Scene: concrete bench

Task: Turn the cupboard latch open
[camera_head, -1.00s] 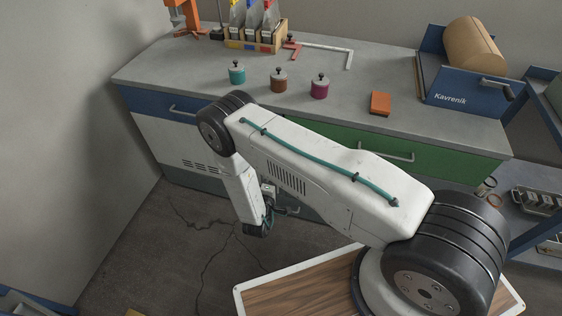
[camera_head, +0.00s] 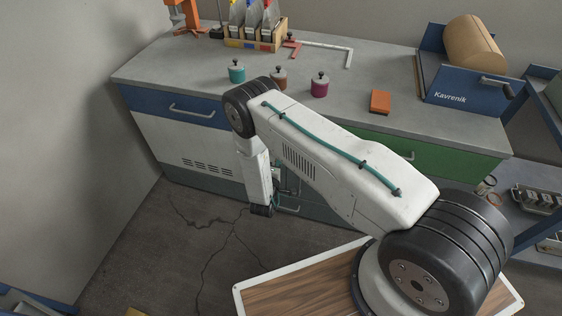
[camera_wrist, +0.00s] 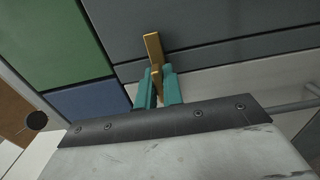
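The cupboard latch (camera_wrist: 153,48) is a brass-coloured bar on the grey front in the wrist view. It stands nearly upright in the picture, across the seam below a dark grey panel. My gripper (camera_wrist: 159,80) has two teal fingers close together, one on each side of the latch's lower part. They appear shut on it, though any small gap is hard to see. In the head view my arm hides the latch and the fingers.
The bench (camera_head: 330,110) has a blue drawer (camera_head: 180,108) and a green drawer (camera_head: 440,158). Small lidded pots, an orange block (camera_head: 380,101) and a blue Kavrenik box (camera_head: 465,92) stand on top. A grey wall is at left. The floor before the cupboard is clear.

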